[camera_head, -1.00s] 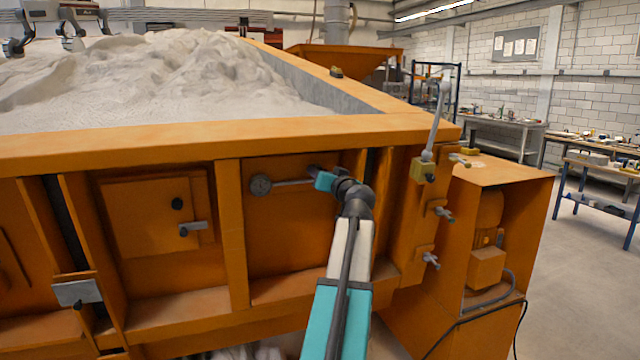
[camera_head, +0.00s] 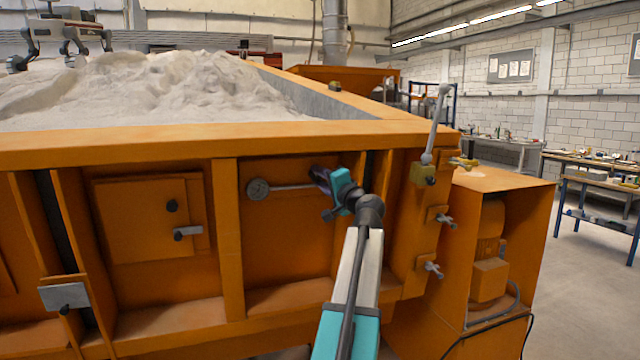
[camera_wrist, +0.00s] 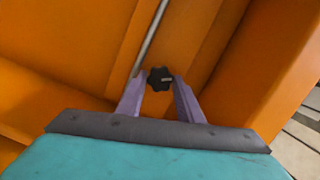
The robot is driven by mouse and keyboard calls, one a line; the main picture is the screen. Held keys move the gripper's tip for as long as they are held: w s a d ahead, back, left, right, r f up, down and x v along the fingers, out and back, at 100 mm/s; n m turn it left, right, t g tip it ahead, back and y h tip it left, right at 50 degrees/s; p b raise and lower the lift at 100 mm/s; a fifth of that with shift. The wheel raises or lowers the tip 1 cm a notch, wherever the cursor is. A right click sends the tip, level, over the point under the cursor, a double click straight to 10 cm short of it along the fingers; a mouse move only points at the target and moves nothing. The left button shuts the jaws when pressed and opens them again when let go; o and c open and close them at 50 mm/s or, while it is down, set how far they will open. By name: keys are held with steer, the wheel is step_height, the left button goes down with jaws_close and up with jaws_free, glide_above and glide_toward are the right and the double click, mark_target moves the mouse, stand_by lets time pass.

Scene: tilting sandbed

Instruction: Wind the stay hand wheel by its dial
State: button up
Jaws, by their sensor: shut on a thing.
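A black lobed knob (camera_wrist: 160,79), which looks like the hand wheel, sits between my fingertips in the wrist view. My gripper (camera_wrist: 159,82) has its two purple fingers shut on it, one on each side. In the head view my gripper (camera_head: 320,176) is at the right end of a thin grey rod (camera_head: 290,187), in front of an orange panel. The rod's left end has a round grey disc (camera_head: 258,188). The knob is hidden there by my gripper. No dial markings can be made out.
An orange frame post (camera_head: 227,240) stands left of the panel, and the sandbed's rim (camera_head: 200,142) runs above. To the right are a grey lever (camera_head: 436,125) and clamp handles (camera_head: 445,219) on the corner post. Open floor (camera_head: 580,290) lies farther right.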

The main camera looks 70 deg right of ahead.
steer(key=m, duration=0.4)
steer(key=shift+f+m+t+b, duration=0.1)
steer(key=shift+m+t+b, duration=0.2)
steer(key=shift+m+b, duration=0.1)
steer(key=shift+h, duration=0.3)
steer(key=o, duration=1.1)
steer(key=shift+c, duration=0.2)
steer(key=shift+s, duration=0.1)
steer(key=b+v, duration=0.2)
steer(key=v, duration=1.1)
steer(key=shift+s, duration=0.35)
steer(key=shift+a+f, duration=0.1)
steer(key=shift+a, duration=0.05)
